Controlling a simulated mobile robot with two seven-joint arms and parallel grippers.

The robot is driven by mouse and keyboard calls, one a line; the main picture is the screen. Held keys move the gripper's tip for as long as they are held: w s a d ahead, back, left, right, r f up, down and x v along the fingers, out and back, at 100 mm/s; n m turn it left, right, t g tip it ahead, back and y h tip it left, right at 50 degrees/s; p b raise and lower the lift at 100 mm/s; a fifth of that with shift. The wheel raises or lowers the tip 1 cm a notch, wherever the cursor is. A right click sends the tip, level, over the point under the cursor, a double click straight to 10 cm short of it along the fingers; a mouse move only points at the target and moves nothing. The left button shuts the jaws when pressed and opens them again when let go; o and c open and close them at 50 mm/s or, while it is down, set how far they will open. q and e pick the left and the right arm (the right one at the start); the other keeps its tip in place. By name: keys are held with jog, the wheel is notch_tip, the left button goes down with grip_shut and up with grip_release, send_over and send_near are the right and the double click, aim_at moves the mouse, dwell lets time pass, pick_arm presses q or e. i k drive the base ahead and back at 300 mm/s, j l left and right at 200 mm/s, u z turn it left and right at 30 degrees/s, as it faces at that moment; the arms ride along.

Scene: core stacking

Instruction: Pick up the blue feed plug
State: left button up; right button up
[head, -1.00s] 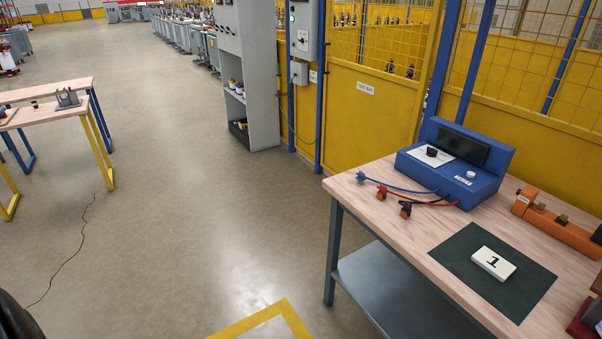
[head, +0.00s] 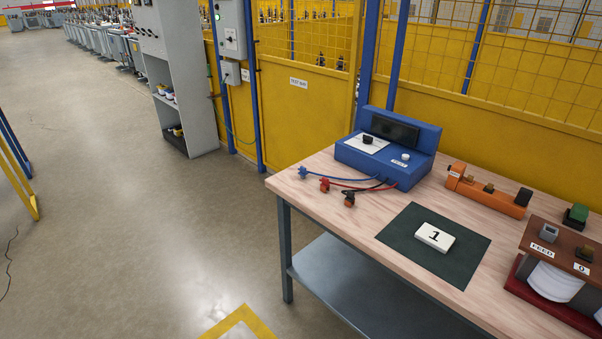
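The blue feed plug (head: 303,172) lies near the left edge of the wooden-topped workbench (head: 330,212). A blue lead runs from it to the blue test unit (head: 388,149). A red plug (head: 324,184) and a black-and-orange plug (head: 349,198) lie just to its right and nearer, on their own leads. Neither of my grippers shows in the head view.
A dark green mat (head: 405,246) carries a white block marked 1 (head: 435,236). Behind it is an orange block (head: 490,190). A coil unit labelled FEED (head: 551,279) stands at the right. Yellow mesh fencing (head: 290,118) stands behind the bench. Open floor (head: 130,230) lies to the left.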

aim_at(303, 172)
jog(key=i+z, duration=0.1)
jog(key=z, duration=0.7)
jog(key=i+j+z, duration=0.3)
jog(key=j+z, duration=0.3)
jog(key=j, duration=0.25)
jog(key=i+j+z, duration=0.15)
jog(key=j+z, duration=0.15)
jog(key=j, duration=0.2)
jog(key=i+j+z, duration=0.1)
jog(key=j+z, duration=0.2)
jog(key=j, duration=0.2)
